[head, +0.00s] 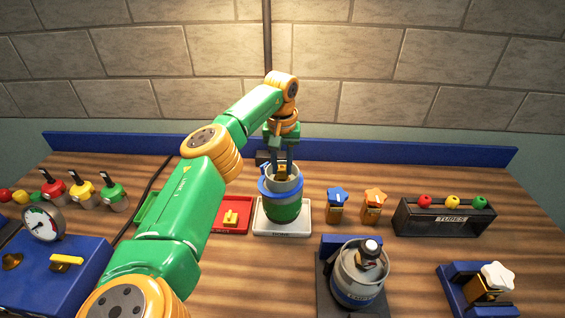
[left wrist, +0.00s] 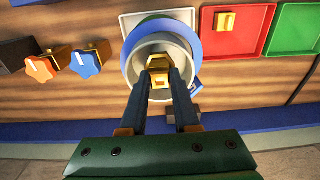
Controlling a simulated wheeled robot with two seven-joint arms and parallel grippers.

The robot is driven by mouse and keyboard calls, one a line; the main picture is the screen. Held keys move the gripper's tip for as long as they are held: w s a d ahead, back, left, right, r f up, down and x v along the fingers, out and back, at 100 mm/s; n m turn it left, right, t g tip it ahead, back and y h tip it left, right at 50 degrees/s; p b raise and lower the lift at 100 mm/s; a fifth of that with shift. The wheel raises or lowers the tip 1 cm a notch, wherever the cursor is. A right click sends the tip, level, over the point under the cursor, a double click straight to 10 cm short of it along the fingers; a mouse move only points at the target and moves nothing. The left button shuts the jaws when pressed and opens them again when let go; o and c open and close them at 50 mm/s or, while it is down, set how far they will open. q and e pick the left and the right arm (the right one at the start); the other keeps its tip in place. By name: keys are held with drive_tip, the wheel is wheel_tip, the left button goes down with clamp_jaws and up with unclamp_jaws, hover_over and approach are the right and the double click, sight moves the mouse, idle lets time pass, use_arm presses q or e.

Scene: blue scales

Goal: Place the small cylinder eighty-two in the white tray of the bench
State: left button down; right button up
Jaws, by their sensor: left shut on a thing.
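A small grey cylinder with blue and green bands (head: 283,209) is upright over the white tray (head: 264,229) in the head view. Its number is not readable. My left gripper (head: 282,170) points down and is shut on the yellow part at the cylinder's top. In the left wrist view the fingers (left wrist: 160,82) close on that yellow part inside the grey rim, with the cylinder (left wrist: 136,48) overlapping the white tray (left wrist: 130,19). I cannot tell whether its base touches the tray. My right gripper is out of view.
A red tray (head: 236,227) with a yellow block and a green tray (head: 147,208) are to the left. Blue (head: 336,206) and orange (head: 374,206) valves are to the right. Another grey cylinder (head: 360,285) stands in front. A dark tube rack (head: 445,220) is at right, a blue gauge box (head: 58,275) at left.

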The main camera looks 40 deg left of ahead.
sight(283, 175)
use_arm(q)
drive_tip(key=shift+w+f+p, duration=0.25)
drive_tip(key=shift+p, duration=0.05)
wheel_tip(283, 175, down, 3)
drive_tip(key=shift+a+f+p, duration=0.1)
drive_tip(key=shift+p, duration=0.95)
drive_tip(key=shift+f+b, duration=0.3)
drive_tip(key=shift+f, duration=0.05)
drive_tip(key=c, duration=0.6)
unclamp_jaws()
drive_tip(key=shift+r, duration=0.1)
drive_tip(key=shift+c, duration=0.2)
drive_tip(key=shift+s, duration=0.1)
drive_tip(key=shift+r, duration=0.1)
